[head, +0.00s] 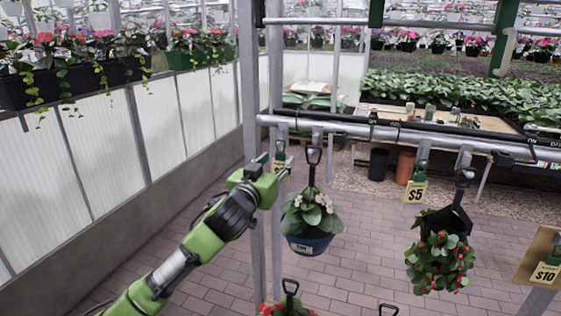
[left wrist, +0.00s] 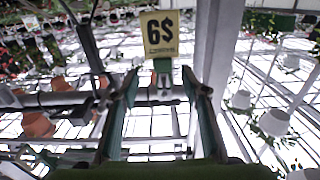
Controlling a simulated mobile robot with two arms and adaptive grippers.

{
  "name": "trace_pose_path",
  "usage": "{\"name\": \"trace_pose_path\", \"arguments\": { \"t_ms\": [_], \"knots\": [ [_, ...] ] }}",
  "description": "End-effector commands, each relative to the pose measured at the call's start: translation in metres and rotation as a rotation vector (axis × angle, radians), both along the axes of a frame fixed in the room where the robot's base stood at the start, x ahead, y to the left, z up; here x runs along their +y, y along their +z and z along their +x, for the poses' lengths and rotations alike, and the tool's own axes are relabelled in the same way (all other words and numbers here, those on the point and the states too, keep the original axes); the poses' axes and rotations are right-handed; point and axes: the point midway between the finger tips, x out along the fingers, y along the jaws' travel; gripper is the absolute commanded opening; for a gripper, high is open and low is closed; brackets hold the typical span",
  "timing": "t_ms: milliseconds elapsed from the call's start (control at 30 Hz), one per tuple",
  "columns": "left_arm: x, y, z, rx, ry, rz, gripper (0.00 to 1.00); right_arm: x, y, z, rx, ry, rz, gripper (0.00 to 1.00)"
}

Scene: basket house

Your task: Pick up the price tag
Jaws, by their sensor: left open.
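A yellowish price tag (left wrist: 160,33) is in the left wrist view, at the top centre. It reads "6$" there and hangs on a green clip (left wrist: 162,72) at a grey rail. In the head view this tag (head: 279,155) is mostly hidden behind my left gripper (head: 278,166). My left gripper is open. In the left wrist view its two fingers (left wrist: 158,88) stand either side of the clip, with the tag just beyond them. No contact with the tag is visible. My right gripper is not in view.
A "$5" tag (head: 415,192) and a "$10" tag (head: 545,274) are to the right. A potted white-flowered plant (head: 311,222) and a red-flowered plant (head: 440,262) hang from the rail (head: 350,130). A grey post (head: 250,90) stands beside my gripper. The brick floor (head: 215,258) is open at left.

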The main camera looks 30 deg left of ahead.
Motion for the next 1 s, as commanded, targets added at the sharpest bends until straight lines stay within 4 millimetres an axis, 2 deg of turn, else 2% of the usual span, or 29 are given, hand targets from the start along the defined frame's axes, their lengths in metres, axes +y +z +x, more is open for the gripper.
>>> {"name": "trace_pose_path", "arguments": {
  "t_ms": [133,300,633,667,767,1000],
  "knots": [
    [0.009,0.007,0.019,0.001,0.003,0.002,0.42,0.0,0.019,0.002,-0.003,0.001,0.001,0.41],
    [0.014,0.004,0.038,0.001,0.002,0.0,0.42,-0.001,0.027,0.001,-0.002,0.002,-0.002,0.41],
    [0.015,0.001,0.043,0.0,0.001,0.001,0.42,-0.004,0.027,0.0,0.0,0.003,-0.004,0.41],
    [0.015,0.001,0.043,0.0,0.001,0.001,0.36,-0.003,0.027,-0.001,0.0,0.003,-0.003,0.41],
    [0.015,0.001,0.043,0.001,0.001,0.001,0.1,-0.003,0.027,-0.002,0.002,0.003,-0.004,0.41],
    [0.015,0.001,0.043,0.001,0.001,0.001,0.09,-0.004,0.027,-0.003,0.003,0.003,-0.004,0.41]
  ]
}}
